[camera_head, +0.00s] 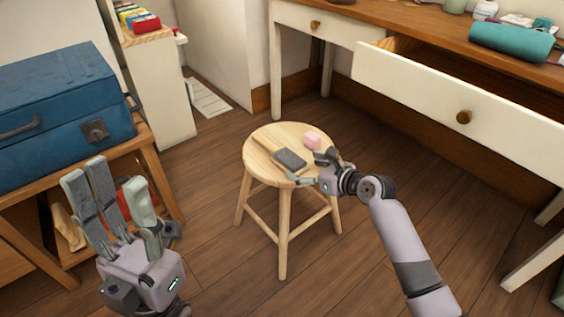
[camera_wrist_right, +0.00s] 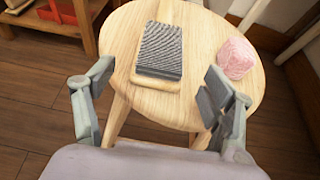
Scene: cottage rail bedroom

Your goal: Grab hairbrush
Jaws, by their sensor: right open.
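The hairbrush (camera_head: 290,158) lies on the round wooden stool (camera_head: 258,166), with its dark bristle pad facing up and its light wooden handle pointing to the far left. In the right wrist view the hairbrush (camera_wrist_right: 160,50) shows between and beyond the fingers. My right gripper (camera_head: 311,168) is open and empty at the near right edge of the stool, apart from the hairbrush. It also shows in the right wrist view (camera_wrist_right: 158,76). My left gripper (camera_head: 110,185) is open and empty, with its fingers up, away from the stool.
A pink, cube-like object (camera_head: 312,140) sits on the stool to the right of the hairbrush. A blue suitcase (camera_head: 60,110) rests on a wooden stand at left. A white desk with an open drawer (camera_head: 465,98) stands at right. Bare floor surrounds the stool.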

